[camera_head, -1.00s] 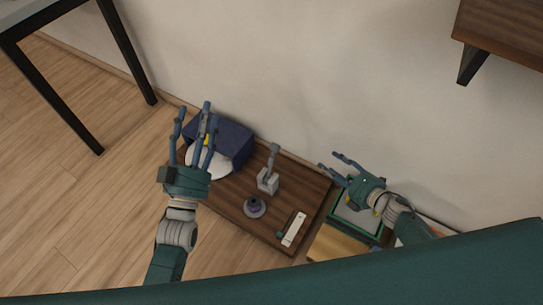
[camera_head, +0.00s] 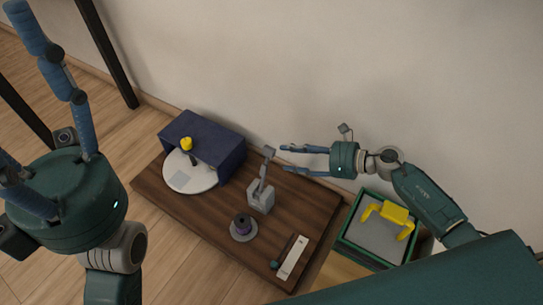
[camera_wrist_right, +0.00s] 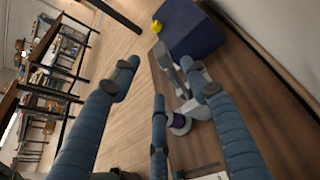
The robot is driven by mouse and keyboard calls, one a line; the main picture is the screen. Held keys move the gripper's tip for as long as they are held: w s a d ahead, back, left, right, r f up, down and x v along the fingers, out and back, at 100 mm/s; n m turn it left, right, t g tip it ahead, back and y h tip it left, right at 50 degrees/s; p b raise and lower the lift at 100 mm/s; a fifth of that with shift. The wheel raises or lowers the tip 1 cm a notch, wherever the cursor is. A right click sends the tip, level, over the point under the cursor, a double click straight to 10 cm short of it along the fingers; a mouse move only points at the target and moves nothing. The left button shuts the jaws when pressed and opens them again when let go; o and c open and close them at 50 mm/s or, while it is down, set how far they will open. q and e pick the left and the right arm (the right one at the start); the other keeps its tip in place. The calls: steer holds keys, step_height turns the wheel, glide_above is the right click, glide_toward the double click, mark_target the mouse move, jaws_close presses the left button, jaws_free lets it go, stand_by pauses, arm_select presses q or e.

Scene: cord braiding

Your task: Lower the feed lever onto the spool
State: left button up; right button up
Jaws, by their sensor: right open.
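The feed lever (camera_head: 265,166) is a grey arm standing raised and slightly tilted on a light grey block (camera_head: 262,198) on the wooden board. The spool (camera_head: 242,224), dark with a purple band on a grey disc, sits in front of the block. In the right wrist view the spool (camera_wrist_right: 180,124) and the lever (camera_wrist_right: 186,68) show partly behind my fingers. My right gripper (camera_head: 284,159) is open and empty, its fingertips just right of the lever's top, seemingly apart from it. My left gripper (camera_head: 45,115) is open and empty at the far left, large and near the camera.
A dark blue box (camera_head: 215,139) with a white disc (camera_head: 197,178) and yellow knob (camera_head: 186,144) stands at the board's back left. A white strip (camera_head: 293,258) lies at its front right. A green-rimmed tray (camera_head: 347,243) with a yellow piece (camera_head: 394,213) is to the right.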

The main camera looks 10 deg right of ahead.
mark_target(274, 154)
steer(key=b+x, duration=0.2)
steer(key=x, duration=0.5)
steer(key=shift+w+a+f, duration=0.15)
steer(key=shift+a, duration=0.05)
jaws_close()
